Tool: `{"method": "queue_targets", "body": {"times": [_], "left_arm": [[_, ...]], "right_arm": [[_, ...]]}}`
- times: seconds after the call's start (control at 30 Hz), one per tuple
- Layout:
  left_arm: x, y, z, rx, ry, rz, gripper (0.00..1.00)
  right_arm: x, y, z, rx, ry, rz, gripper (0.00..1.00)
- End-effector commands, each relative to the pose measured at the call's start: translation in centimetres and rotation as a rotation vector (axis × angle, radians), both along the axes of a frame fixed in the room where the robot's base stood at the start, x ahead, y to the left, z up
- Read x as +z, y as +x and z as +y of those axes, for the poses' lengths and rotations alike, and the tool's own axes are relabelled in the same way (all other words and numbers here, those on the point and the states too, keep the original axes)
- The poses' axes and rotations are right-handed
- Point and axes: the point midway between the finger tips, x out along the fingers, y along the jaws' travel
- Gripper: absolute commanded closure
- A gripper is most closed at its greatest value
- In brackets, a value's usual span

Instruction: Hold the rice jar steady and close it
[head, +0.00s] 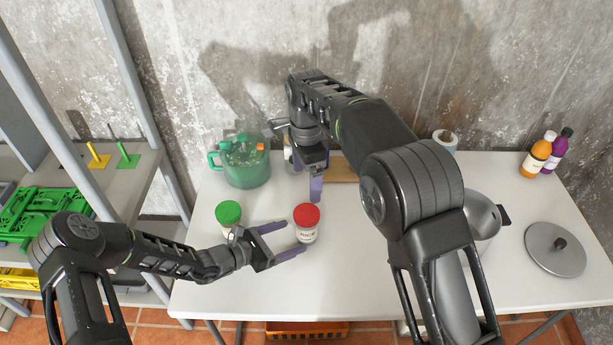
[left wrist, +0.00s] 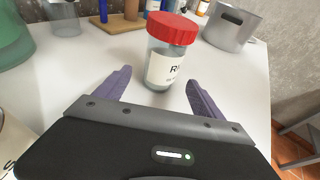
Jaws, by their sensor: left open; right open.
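The rice jar (head: 306,232) is a clear jar with a white label and a red lid (head: 306,214) on top. It stands upright on the white table, and the lid looks seated on it. It also shows in the left wrist view (left wrist: 168,68). My left gripper (head: 284,240) is open, low over the table. Its purple fingers point toward the jar, with the jar at or just beyond their tips; contact cannot be told. My right gripper (head: 315,180) is open and empty, pointing down above the table behind the jar. One of its fingers is mostly hidden.
A green-lidded jar (head: 228,214) stands close to my left gripper. A green pitcher (head: 243,162) is at the back left, with a wooden board (head: 343,168) right of it. A pot (head: 482,212), a lid (head: 555,249) and bottles (head: 536,158) are to the right.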

Motion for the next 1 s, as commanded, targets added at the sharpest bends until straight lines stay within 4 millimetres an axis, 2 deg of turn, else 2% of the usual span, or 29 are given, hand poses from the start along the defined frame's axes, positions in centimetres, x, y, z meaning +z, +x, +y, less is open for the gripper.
{"method": "queue_targets", "body": {"times": [0.13,0.33,1.0], "left_arm": [[1.0,-1.6,2.6,0.003,0.002,-0.001,0.21],[1.8,-3.2,4.7,0.001,0.0,0.0,0.21],[1.9,-3.5,5.1,-0.001,-0.001,0.0,0.21]], "right_arm": [[0.0,0.0,0.0,0.0,0.0,0.0,0.11],[0.0,0.0,0.0,0.0,0.0,0.0,0.11],[0.0,0.0,0.0,0.0,0.0,0.0,0.11]]}}
